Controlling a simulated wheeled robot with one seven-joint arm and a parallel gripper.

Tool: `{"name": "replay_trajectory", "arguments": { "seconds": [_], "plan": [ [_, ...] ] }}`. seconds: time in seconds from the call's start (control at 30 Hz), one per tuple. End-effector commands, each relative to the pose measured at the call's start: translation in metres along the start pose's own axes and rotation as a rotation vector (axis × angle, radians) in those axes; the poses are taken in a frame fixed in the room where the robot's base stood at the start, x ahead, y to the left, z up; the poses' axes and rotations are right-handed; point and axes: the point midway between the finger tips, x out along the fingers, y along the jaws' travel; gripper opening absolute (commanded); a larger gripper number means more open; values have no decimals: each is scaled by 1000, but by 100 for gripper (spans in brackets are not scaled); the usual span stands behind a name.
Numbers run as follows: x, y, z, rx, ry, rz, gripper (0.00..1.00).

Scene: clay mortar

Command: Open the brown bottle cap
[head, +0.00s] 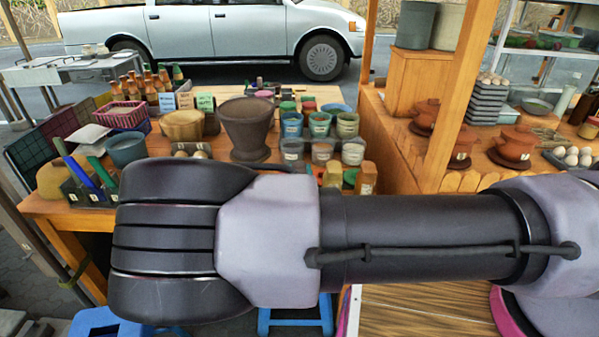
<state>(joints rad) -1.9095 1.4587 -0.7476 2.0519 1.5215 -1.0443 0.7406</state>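Several brown bottles (150,90) stand upright in a group at the back left of the wooden table. Their tops are small and narrow here, and I cannot make out whether a cap is on or off. I cannot tell which single bottle is the task's. My own arm stretches across the front of the picture from the right and ends in a dark ribbed part on the left. My gripper's fingers do not show in this view.
Before the bottles are small signs (186,101), a pink basket (124,115) and a wooden bowl (183,125). A large clay mortar (246,128) stands mid-table, with colored tubs (319,123) right of it. A wooden post (458,90) rises at right. The table is crowded.

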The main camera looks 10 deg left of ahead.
Motion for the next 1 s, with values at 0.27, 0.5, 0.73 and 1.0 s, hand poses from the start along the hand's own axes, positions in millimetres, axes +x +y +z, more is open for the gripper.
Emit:
{"name": "replay_trajectory", "arguments": {
  "seconds": [0.27, 0.5, 0.73, 1.0],
  "plan": [
    [0, 0, -2, 2, -38, 2, 0],
    [2, 0, -11, 7, -172, 3, 0],
    [7, 0, -23, 11, -377, 3, 0],
    [16, 0, -34, 9, -632, 1, 0]
  ]
}}
